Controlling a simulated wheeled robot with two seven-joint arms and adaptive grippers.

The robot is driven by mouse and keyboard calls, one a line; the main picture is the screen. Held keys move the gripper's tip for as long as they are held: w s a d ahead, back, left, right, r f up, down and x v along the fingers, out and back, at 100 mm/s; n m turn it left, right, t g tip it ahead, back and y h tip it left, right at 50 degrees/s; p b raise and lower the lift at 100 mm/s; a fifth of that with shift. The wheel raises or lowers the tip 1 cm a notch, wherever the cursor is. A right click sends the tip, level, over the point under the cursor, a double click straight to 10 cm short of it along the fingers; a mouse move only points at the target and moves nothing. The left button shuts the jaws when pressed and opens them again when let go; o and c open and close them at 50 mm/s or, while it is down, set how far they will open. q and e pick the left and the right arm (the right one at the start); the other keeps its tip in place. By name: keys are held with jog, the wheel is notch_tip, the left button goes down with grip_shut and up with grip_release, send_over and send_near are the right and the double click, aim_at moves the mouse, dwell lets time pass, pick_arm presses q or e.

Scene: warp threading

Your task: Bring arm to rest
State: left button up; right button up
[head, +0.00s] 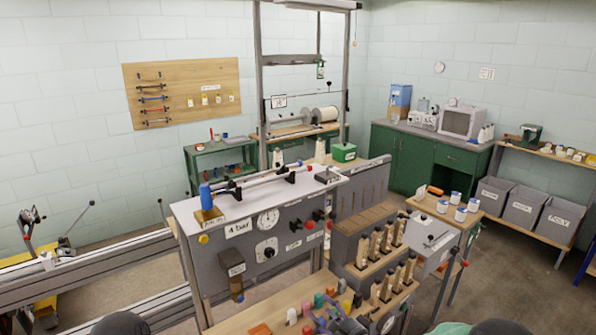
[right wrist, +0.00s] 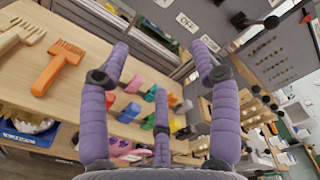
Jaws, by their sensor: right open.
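My right gripper (head: 338,318) is at the bottom of the head view, just right of the middle, over the wooden bench top (head: 262,316). In the right wrist view its purple padded fingers (right wrist: 160,68) are spread apart and nothing is held between them. Several small coloured pieces (right wrist: 135,108), green, pink, red and blue, show on the bench beyond the fingers. They also show beside the gripper in the head view (head: 318,300). My left gripper is not in view.
An orange brush-like tool (right wrist: 58,66) lies on the bench at the left of the wrist view. A grey machine with gauges (head: 268,219) stands behind the bench. A rack with several wooden-handled tools (head: 388,240) stands to the right. A small table with white cups (head: 432,207) is farther right.

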jog(key=s+d+f+n+g+h, duration=0.1)
jog(key=s+f+n+g+h, duration=0.15)
jog(key=s+f, duration=0.55)
jog(key=s+d+f+n+g+h, duration=0.1)
jog(key=s+f+n+g+h, duration=0.15)
jog(key=f, duration=0.85)
jog(key=s+f+n+g, duration=0.4)
jog(key=s, duration=0.8)
jog(key=s+f+n+g+h, duration=0.1)
jog(key=s+f+n+g, duration=0.2)
jog(key=s, duration=0.8)
notch_tip(320, 180, down, 2)
jog(key=shift+s+a+n+g, duration=0.25)
jog(key=shift+s+n+g, duration=0.15)
jog(key=shift+g, duration=0.6)
